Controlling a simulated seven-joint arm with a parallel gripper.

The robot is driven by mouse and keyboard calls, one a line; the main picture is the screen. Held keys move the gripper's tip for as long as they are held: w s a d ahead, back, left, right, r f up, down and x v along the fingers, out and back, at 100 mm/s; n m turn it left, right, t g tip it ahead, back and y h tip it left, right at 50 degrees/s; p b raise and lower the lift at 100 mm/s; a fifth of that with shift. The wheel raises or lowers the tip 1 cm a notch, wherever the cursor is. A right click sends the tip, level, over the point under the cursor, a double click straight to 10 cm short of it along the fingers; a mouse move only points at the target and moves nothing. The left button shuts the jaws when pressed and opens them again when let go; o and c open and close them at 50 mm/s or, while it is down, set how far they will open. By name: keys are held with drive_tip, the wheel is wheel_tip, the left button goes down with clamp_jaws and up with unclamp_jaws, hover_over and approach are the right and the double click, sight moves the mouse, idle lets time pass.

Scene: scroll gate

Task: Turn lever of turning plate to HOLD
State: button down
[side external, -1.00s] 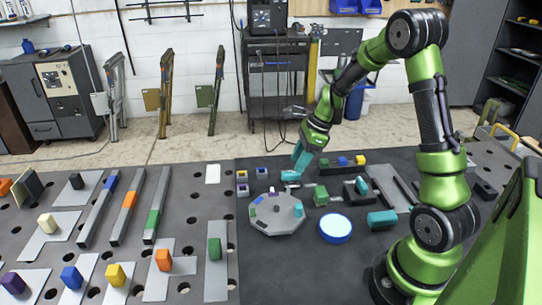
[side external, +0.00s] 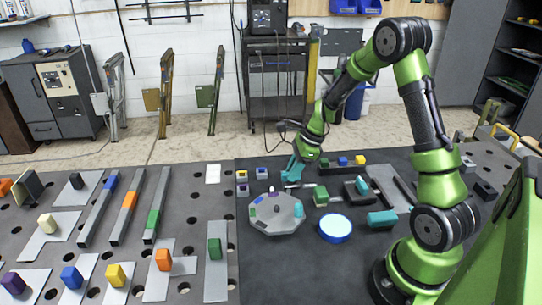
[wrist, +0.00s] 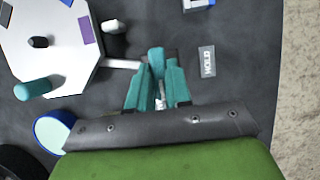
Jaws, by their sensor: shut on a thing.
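The turning plate (side external: 272,225) is a pale grey many-sided disc on the dark mat. It also fills the upper left of the wrist view (wrist: 55,62), with coloured patches and small pegs. A thin pale lever (wrist: 122,63) sticks out from its edge to a teal handle (wrist: 156,58). My gripper (wrist: 156,88), with teal fingers, is shut around this handle. In the side view my gripper (side external: 292,174) is low at the plate's far side, hiding the handle. A light HOLD label (wrist: 207,62) lies on the mat just right of the handle, apart from it.
A blue disc with a pale top (side external: 335,229) stands right of the plate. Small blocks (side external: 262,173) stand beyond the plate. Bare mat lies in front of the plate.

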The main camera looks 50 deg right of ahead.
drive_tip(key=shift+f+n, duration=0.1)
drive_tip(key=shift+n, duration=0.2)
drive_tip(key=n, duration=0.2)
drive_tip(key=n+g, duration=0.1)
drive_tip(key=shift+w+d+f+n+y, duration=0.1)
drive_tip(key=shift+w+n+y, duration=0.05)
drive_tip(key=shift+n+y, duration=0.25)
drive_tip(key=n+g, duration=0.2)
drive_tip(key=n, duration=0.2)
drive_tip(key=shift+w+n, duration=0.1)
drive_tip(key=shift+n, duration=0.2)
drive_tip(key=n+g, duration=0.1)
drive_tip(key=n, duration=0.3)
drive_tip(key=shift+w+g, duration=0.15)
drive_tip(key=shift+g, duration=0.25)
drive_tip(key=shift+n+g+h, duration=0.4)
drive_tip(key=shift+n+g, duration=0.4)
drive_tip(key=shift+n, duration=1.7)
drive_tip(key=c, duration=1)
unclamp_jaws()
drive_tip(key=shift+c, duration=0.2)
